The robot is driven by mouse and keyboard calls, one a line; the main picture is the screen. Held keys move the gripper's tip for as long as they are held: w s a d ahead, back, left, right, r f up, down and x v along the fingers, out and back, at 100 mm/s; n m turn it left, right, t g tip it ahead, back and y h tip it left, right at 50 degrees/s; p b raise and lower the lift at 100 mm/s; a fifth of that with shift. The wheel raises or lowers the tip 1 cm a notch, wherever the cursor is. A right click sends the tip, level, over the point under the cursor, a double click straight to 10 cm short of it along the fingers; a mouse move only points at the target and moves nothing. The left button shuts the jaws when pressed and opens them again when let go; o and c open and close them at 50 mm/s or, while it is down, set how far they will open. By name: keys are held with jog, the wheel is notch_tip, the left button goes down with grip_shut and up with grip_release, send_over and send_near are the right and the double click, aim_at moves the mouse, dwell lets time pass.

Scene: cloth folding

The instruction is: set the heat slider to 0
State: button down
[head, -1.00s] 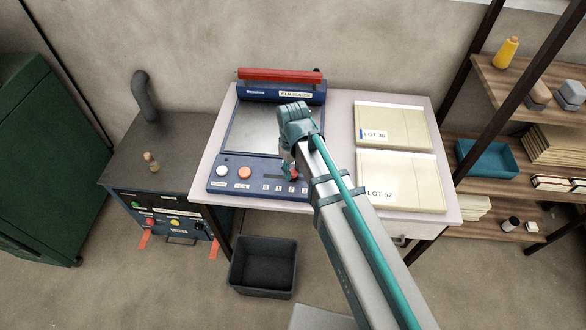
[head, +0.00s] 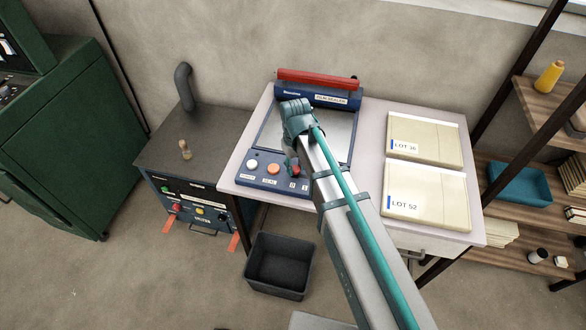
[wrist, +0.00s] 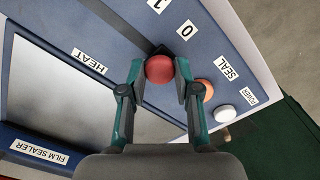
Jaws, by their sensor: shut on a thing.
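The film sealer's heat slider has a red knob (wrist: 160,69), which also shows in the head view (head: 295,171). In the wrist view my gripper (wrist: 160,74) has one finger on each side of the knob and is shut on it. The knob stands about level with the "0" label (wrist: 187,30) on the blue panel. The "1" label (wrist: 157,5) lies farther along, away from the buttons. In the head view my gripper (head: 291,163) is partly hidden by my arm, which also covers the higher numbers.
An orange SEAL button (head: 273,169) and a white POWER button (head: 252,164) sit close left of the knob. The sealer's red bar (head: 317,79) is at the back. Packets marked LOT 36 (head: 425,138) and LOT 52 (head: 428,194) lie to the right.

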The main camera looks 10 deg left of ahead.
jog(key=shift+a, duration=0.2)
jog(key=c, duration=0.8)
grip_release()
jog(key=shift+a, duration=0.1)
notch_tip(320, 180, up, 12)
jog(key=shift+r, duration=0.1)
